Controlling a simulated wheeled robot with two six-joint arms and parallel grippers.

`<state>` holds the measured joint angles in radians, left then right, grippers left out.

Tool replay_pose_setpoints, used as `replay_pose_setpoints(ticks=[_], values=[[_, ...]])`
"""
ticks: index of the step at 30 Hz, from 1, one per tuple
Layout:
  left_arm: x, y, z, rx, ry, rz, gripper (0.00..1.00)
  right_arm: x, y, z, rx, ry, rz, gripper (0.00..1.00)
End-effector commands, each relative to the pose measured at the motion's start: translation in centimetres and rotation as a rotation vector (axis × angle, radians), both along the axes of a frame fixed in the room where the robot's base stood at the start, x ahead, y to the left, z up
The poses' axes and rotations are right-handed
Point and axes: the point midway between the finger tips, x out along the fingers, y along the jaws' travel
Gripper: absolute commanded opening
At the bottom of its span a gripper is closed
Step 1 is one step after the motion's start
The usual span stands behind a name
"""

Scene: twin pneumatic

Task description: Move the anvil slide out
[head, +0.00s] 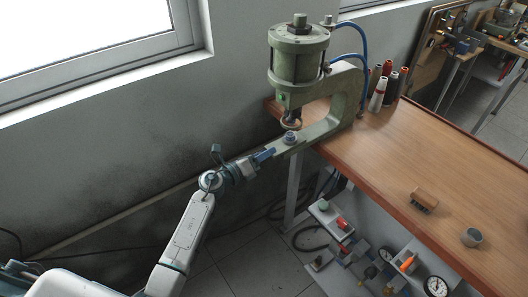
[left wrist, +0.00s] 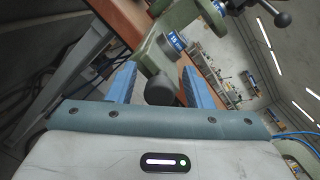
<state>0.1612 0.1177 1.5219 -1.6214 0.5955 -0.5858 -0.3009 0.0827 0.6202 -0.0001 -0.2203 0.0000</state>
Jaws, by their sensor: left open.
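A green pneumatic press (head: 299,60) stands at the table's left corner, with its lower arm (head: 322,128) reaching out past the edge. A small round metal anvil (head: 290,138) sits on that lower arm, under the press head. In the left wrist view the anvil (left wrist: 174,42) shows as a blue-marked metal cylinder on the green arm. A dark grey knob (left wrist: 160,88), seemingly the anvil slide's handle, sits between my blue fingers. My left gripper (head: 268,154) is open at the arm's outer end. Contact with the knob cannot be told. My right gripper is in neither view.
A lower shelf (head: 335,222) carries gauges and fittings. The wall and window stand at the left and back. Floor is free left of the table.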

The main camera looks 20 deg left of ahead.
Motion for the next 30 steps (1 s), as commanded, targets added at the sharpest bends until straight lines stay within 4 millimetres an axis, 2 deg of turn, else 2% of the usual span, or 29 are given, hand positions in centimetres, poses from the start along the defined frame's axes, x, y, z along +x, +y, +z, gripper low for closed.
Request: replay_pose_setpoints(ticks=[9, 11, 16, 17, 20, 23, 30], values=[[0.3, -0.2, 0.0, 0.000, 0.000, 0.000, 0.46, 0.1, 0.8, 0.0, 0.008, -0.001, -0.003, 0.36], [0.3, -0.2, 0.0, 0.000, 0.000, 0.000, 0.36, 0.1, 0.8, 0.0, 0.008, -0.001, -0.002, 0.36], [0.3, -0.2, 0.0, 0.000, -0.001, -0.001, 0.03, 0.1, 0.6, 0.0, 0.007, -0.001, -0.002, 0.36], [0.3, -0.2, 0.0, 0.000, -0.001, -0.001, 0.00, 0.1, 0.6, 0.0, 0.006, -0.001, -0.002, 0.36], [0.2, -0.1, 0.0, 0.001, -0.002, -0.001, 0.00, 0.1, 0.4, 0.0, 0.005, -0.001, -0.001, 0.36], [-0.6, 0.6, 0.0, 0.005, -0.001, 0.001, 0.00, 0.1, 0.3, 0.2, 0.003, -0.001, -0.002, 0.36], [-5.8, 4.7, -0.3, 0.011, -0.001, 0.000, 0.00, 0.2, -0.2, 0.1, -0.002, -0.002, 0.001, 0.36]])
